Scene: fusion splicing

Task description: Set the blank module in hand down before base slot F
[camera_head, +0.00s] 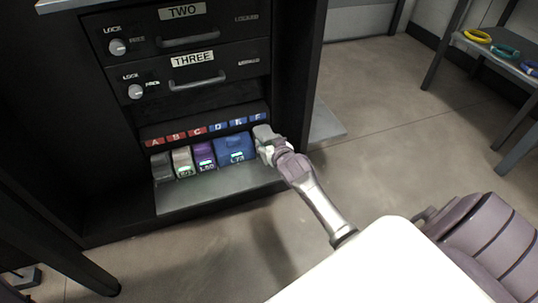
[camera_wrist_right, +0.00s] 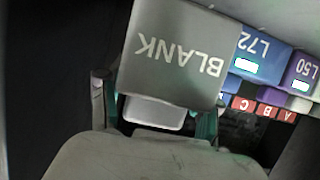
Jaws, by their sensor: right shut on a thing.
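The blank module, a grey block marked BLANK, is in my right gripper (camera_head: 270,152); its grey body (camera_head: 264,132) shows at the right end of the module row in the head view. In the right wrist view the blank module (camera_wrist_right: 178,50) fills the upper middle, lettering upside down, between the two fingers. The base slot F label (camera_head: 258,117) is blue, just above the module. The module is at the front of slot F, beside the blue L72 module (camera_head: 234,148). I cannot tell whether it touches the shelf. My left gripper is out of view.
A grey module (camera_head: 161,167), a pale module (camera_head: 183,162) and the purple L50 module (camera_head: 204,156) stand left of the blue one. The grey ledge (camera_head: 205,188) before the row is bare. Drawer THREE (camera_head: 195,72) is shut above. A side table (camera_head: 500,55) holds coloured rings.

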